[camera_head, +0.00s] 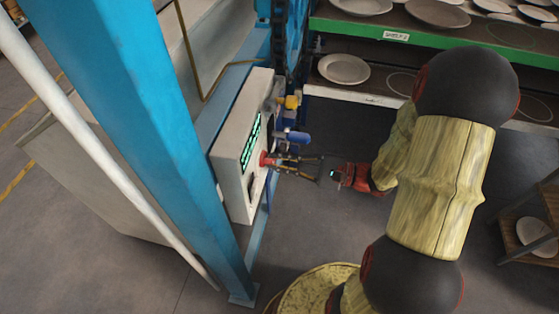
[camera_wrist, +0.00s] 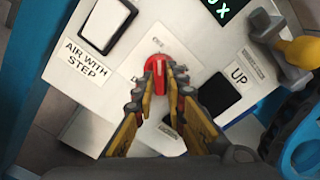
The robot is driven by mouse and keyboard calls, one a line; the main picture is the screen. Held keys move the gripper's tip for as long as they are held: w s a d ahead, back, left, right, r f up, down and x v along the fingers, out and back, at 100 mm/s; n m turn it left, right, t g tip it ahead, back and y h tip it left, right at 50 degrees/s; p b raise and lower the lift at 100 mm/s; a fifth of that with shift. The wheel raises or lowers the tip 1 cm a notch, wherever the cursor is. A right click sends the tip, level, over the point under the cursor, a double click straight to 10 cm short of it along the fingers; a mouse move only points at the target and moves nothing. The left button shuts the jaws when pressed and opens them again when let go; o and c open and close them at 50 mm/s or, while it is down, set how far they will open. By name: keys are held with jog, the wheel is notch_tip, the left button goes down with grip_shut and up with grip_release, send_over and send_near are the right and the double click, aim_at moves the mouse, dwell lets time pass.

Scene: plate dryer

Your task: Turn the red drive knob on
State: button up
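The red drive knob (camera_wrist: 158,63) is on the pale control panel (camera_wrist: 187,35). My gripper (camera_wrist: 162,72) has its two black and yellow fingers on opposite sides of the knob's narrow grip, close against it, and red shows between the fingertips. The lower part of the knob is partly hidden by the fingers. In the head view the knob (camera_head: 264,159) is a small red spot on the front of the control box (camera_head: 231,150), and my gripper (camera_head: 272,160) reaches it from the right.
A label reading "AIR WITH STEP" (camera_wrist: 88,53) and a switch (camera_wrist: 108,24) lie left of the knob. A dark switch (camera_wrist: 219,96) labelled "UP", a yellow-tipped lever (camera_wrist: 300,52) and a blue handle (camera_head: 297,137) are close by. A blue post (camera_head: 135,120) and plate racks (camera_head: 450,40) flank the space.

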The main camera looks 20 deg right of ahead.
grip_shut()
jog(key=shift+r+m+p, duration=0.1)
jog(key=shift+m+p, duration=0.2)
jog(key=shift+p, duration=0.4)
jog(key=m+p, duration=0.2)
jog(key=p, duration=0.1)
jog(key=shift+s+r, duration=0.1)
jog(key=shift+r, duration=0.05)
jog(key=m+p, duration=0.6)
jog(key=p, duration=0.3)
jog(key=shift+a, duration=0.1)
jog(key=m+p, duration=0.4)
jog(key=p, duration=0.1)
jog(key=shift+s+m+p, duration=0.1)
jog(key=shift+m+p, duration=0.2)
jog(key=shift+m, duration=0.1)
jog(key=shift+f+m+p, duration=0.15)
jog(key=shift+m+p, duration=0.8)
jog(key=shift+m, duration=0.15)
jog(key=shift+f+m+p, duration=0.1)
jog(key=shift+m+p, duration=0.85)
jog(key=shift+m, duration=0.15)
jog(key=o, duration=0.5)
grip_release()
